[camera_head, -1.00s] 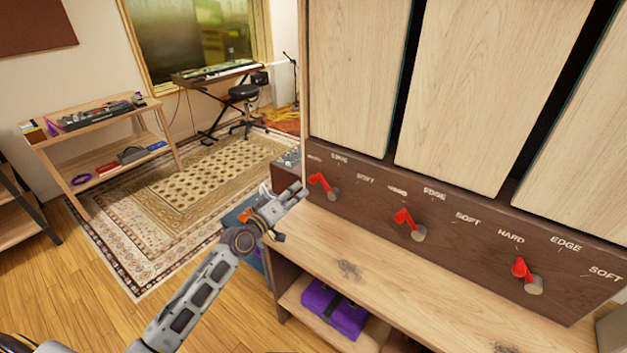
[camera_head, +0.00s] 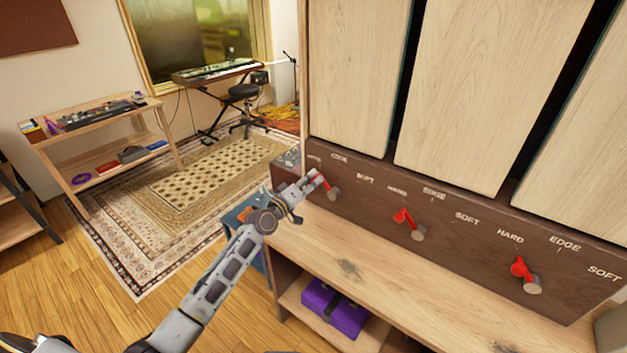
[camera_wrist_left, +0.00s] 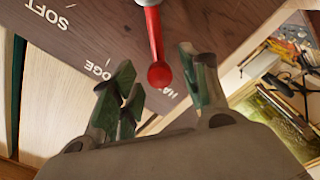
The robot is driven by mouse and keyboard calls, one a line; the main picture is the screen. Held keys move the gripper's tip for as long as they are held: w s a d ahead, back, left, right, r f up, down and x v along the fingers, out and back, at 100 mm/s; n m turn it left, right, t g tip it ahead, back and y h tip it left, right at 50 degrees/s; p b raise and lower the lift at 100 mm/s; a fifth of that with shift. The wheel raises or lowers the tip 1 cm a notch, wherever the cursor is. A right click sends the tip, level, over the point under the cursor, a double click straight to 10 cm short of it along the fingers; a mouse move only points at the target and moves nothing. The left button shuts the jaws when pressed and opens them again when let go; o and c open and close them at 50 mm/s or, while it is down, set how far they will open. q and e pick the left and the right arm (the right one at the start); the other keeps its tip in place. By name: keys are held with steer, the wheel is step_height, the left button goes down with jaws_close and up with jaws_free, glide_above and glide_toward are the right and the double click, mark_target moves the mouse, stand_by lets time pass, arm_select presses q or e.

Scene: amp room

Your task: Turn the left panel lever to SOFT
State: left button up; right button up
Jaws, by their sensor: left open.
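The left panel lever (camera_head: 328,188) is red on a grey hub, on the dark wooden strip below the left light panel. It points up and left, toward the HARD label. My left gripper (camera_head: 314,180) is at its red end and hides part of it. In the left wrist view the lever (camera_wrist_left: 154,40) reaches down with its round end between the open fingers (camera_wrist_left: 160,72). A gap shows on both sides of it. The SOFT label (camera_wrist_left: 47,14) is at the upper left there, and the HARD label is partly hidden. My right gripper is out of view.
Two similar red levers, the middle one (camera_head: 404,217) and the right one (camera_head: 521,269), sit further along the strip. A wooden ledge (camera_head: 390,275) runs below, with a purple case (camera_head: 333,308) on the shelf under it. The rug (camera_head: 190,205) at left is clear.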

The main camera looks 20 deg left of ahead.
arm_select(q)
steer(key=shift+x, duration=1.1)
steer(key=shift+c, duration=0.4)
jaws_close()
